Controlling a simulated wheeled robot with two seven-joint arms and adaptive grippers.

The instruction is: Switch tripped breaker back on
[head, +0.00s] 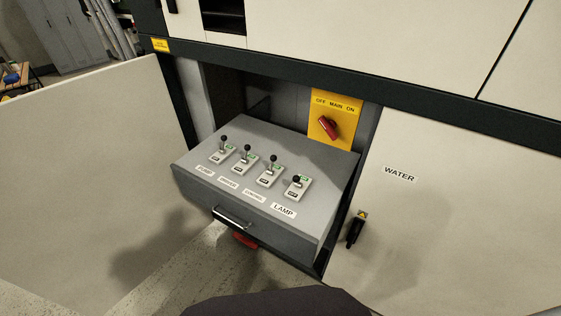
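A grey drawer-like panel box (195,178) sticks out of an open cabinet bay in the head view. Several small breakers with black ball-topped levers stand in a row on its top. The rightmost breaker (297,188), labelled LAMP (284,211), has its lever looking lower and tipped toward the front, unlike the others. Neither of my grippers is in view.
A yellow plate (335,101) behind the box carries a red rotary MAIN switch (329,126). An open pale door (90,170) stands at left. A closed WATER door (450,230) with a black latch (355,230) is at right. The box front has a metal handle (233,218).

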